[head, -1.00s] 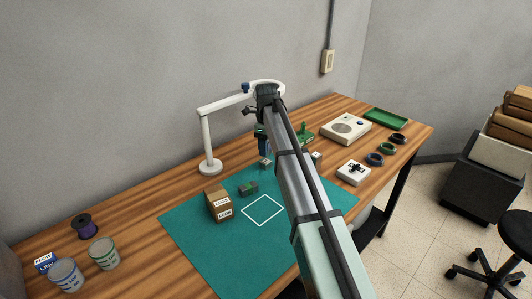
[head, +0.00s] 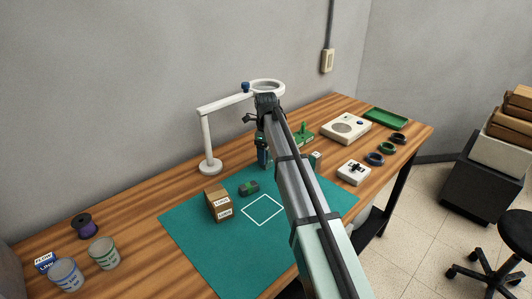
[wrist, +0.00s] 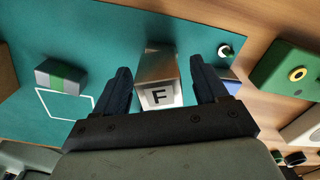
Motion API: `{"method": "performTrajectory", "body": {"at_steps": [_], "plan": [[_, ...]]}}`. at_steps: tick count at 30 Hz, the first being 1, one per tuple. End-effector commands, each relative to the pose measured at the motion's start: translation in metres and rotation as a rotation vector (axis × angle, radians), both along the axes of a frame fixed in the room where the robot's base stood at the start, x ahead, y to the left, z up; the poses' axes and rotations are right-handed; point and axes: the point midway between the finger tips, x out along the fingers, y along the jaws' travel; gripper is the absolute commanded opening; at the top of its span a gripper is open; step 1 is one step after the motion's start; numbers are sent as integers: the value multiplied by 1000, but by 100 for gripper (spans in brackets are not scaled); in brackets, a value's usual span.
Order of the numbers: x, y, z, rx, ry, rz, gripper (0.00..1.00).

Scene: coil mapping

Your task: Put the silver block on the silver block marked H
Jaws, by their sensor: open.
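In the wrist view a silver block with a plate marked F (wrist: 158,82) stands between the two fingers of my gripper (wrist: 159,66). The fingers are open, one on each side of it, and whether either touches it I cannot tell. In the head view my gripper (head: 264,157) is low at the far part of the teal mat and hides this block. A small pale block (head: 316,156) shows just right of my arm, its marking too small to read. I cannot make out a block marked H in either view.
A grey block with a green band (head: 248,187) sits beside the white outlined square (head: 263,210) on the teal mat (head: 200,255). Brown boxes (head: 218,204) stand left of it. A white ring lamp (head: 207,140) rises behind. A green device (wrist: 288,72) is right in the wrist view.

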Motion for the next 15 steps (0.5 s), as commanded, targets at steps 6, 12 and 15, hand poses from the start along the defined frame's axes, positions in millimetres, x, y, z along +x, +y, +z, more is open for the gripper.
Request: {"method": "performTrajectory", "body": {"at_steps": [6, 12, 15], "plan": [[0, 0, 2, 0, 0, 0, 72], [1, 0, 23, 0, -2, 0, 72], [1, 0, 41, 0, -2, 0, 72]]}}
